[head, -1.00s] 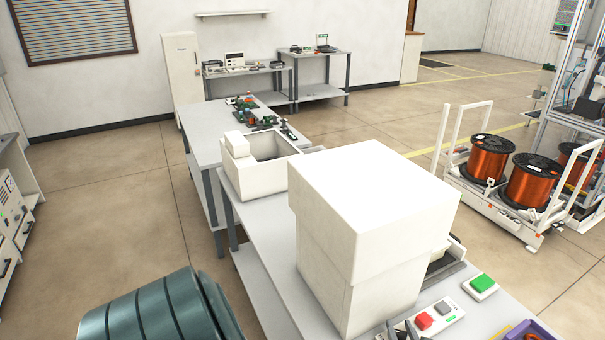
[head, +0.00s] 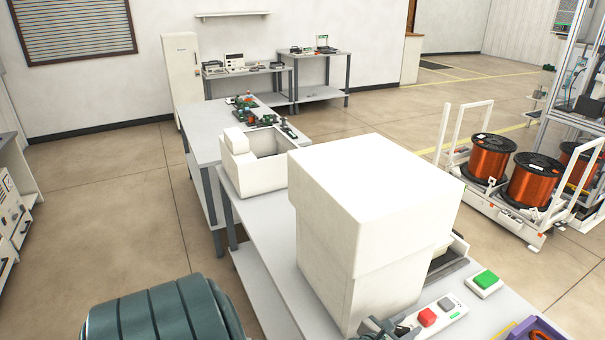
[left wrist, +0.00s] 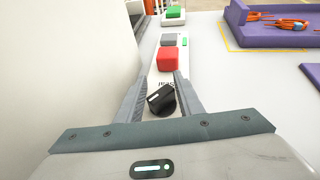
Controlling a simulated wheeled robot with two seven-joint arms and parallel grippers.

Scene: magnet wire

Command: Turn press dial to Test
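The press dial (left wrist: 161,99) is a small black knob on a white control strip, seen in the left wrist view. My left gripper (left wrist: 160,78) is open, with one finger on each side of the dial. I cannot tell whether either finger touches it. Dark lettering beside the dial is partly hidden, and I cannot read its setting. In the head view my left gripper (head: 385,327) shows at the bottom edge, in front of the big white press housing (head: 370,215); the dial is hidden there. My right gripper is not in view.
A red button (left wrist: 167,59) and a grey button (left wrist: 169,41) sit on the strip beyond the dial. A green button box (head: 486,282) stands farther along the table. A purple tray (left wrist: 275,35) lies to the right. The white housing wall (left wrist: 60,70) is close on the left.

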